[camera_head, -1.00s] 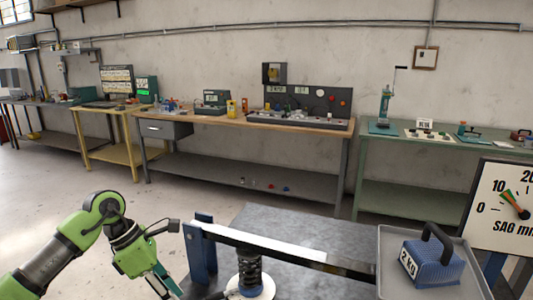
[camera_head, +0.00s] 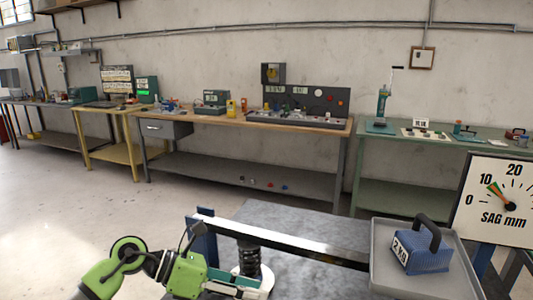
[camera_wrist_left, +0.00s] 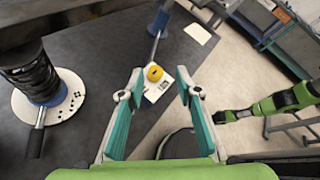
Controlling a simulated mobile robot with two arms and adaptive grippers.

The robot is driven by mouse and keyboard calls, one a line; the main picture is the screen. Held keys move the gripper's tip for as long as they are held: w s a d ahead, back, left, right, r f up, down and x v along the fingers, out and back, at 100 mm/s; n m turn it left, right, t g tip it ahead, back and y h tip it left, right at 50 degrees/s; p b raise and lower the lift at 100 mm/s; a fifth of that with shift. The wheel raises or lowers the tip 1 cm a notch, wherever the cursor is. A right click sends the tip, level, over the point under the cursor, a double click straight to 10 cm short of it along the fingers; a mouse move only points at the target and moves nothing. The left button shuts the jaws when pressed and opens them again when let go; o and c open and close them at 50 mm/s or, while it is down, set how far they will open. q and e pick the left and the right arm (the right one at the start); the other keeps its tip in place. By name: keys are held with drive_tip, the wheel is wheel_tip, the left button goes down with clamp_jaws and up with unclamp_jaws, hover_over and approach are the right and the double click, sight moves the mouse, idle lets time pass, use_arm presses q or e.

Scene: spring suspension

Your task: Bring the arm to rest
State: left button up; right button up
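My left gripper (camera_head: 240,284) is low in the head view, in front of the coil spring (camera_head: 249,258). In the left wrist view its two teal fingers (camera_wrist_left: 158,80) are spread apart with nothing held between them. The spring with its white round base (camera_wrist_left: 72,100) is to the left of the fingers there. A yellow round item (camera_wrist_left: 154,72) on a white card shows beyond the gap between the fingers. My right gripper does not show.
A beam (camera_head: 290,240) runs from a blue post over the spring to a grey tray (camera_head: 385,270) holding a blue 2 KG weight (camera_head: 420,255). Workbenches line the wall. Floor at left is clear.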

use_arm(q)
drive_tip(key=d+r+n+t+h, duration=0.2)
drive_tip(key=d+r+n+h, duration=0.15)
drive_tip(key=d+r, duration=0.2)
drive_tip(key=w+a+r+n+t+y, duration=0.1)
drive_tip(key=w+a+r+n+t, duration=0.15)
drive_tip(key=n+t, duration=0.5)
drive_tip(key=w+a+r+n+t, duration=0.1)
drive_tip(key=a+r+n+t, duration=0.25)
drive_tip(key=n+t, duration=0.35)
drive_tip(key=s+a+f+n+g+y, duration=0.2)
drive_tip(key=s+a+f+n+y, duration=0.1)
drive_tip(key=a+f+n+y, duration=1.5)
drive_tip(key=s+f+n+g+h, duration=0.2)
drive_tip(key=s+f+n+g, duration=0.5)
drive_tip(key=s+f, duration=0.4)
drive_tip(key=s+d+f+n+g, duration=0.1)
drive_tip(key=s+f+g, duration=0.25)
drive_tip(key=s, duration=0.45)
drive_tip(key=s+d+f+n+g, duration=0.15)
drive_tip(key=s+f, duration=0.25)
drive_tip(key=s, duration=0.5)
wheel_tip(320, 180, down, 26)
drive_tip(key=s+a+g, duration=0.1)
drive_tip(key=g, duration=0.1)
drive_tip(key=s+a+f+g, duration=0.1)
drive_tip(key=s+a+f, duration=0.2)
drive_tip(key=s+f, duration=1.2)
drive_tip(key=shift+s+f, duration=0.35)
drive_tip(key=shift+s, duration=0.65)
